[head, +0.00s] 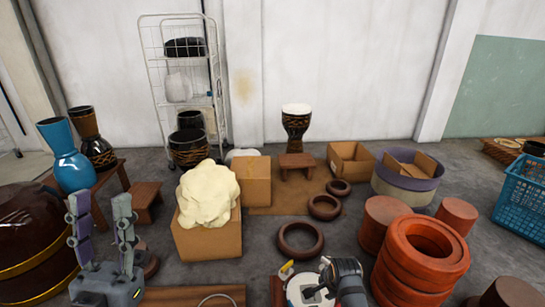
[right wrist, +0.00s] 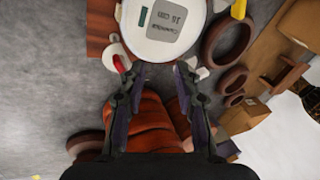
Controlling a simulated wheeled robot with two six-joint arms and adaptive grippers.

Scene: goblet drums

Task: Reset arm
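My left gripper (head: 100,200) stands at the lower left of the head view, its two grey-purple fingers upright, apart and empty. My right gripper (right wrist: 154,68) shows its two dark fingers spread in the right wrist view, with nothing between them. A white round drum top (right wrist: 165,28) with a grey label lies just beyond its fingertips. In the head view, part of my right arm covers the right side of this white round top (head: 297,288) at the bottom edge. The right fingertips are hard to make out there.
A blue goblet drum (head: 68,160) and a dark one (head: 92,140) stand on a bench at left. A cardboard box (head: 208,242) with a cream lump is in the middle. Orange rings (head: 420,255) stack at right; loose brown rings (head: 300,238) lie on the floor.

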